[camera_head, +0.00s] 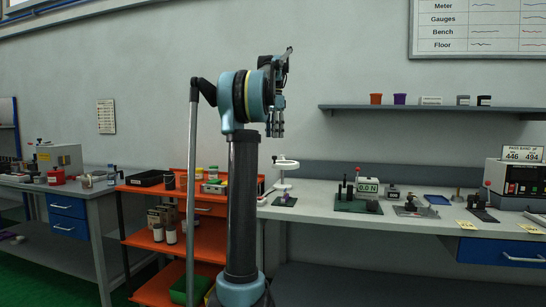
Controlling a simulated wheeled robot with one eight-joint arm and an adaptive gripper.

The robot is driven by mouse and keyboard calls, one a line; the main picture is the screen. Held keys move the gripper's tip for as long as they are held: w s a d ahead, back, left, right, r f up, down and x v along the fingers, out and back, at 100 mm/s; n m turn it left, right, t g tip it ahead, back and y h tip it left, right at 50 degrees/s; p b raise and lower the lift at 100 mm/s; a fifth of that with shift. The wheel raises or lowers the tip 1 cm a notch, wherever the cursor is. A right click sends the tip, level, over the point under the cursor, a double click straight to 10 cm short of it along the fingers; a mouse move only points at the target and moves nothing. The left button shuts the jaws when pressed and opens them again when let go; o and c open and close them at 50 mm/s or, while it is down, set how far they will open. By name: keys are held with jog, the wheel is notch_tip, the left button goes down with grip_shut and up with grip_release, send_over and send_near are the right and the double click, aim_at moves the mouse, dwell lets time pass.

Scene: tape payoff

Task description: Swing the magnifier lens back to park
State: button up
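My arm hides part of the orange shelf cart (145,189). A wall shelf (420,108) holds small cups. Another bench (95,190) stands left.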

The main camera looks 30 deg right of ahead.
notch_tip(320, 180, down, 10)
jog(key=shift+r, duration=0.15)
dwell(0.3)
grip_shut()
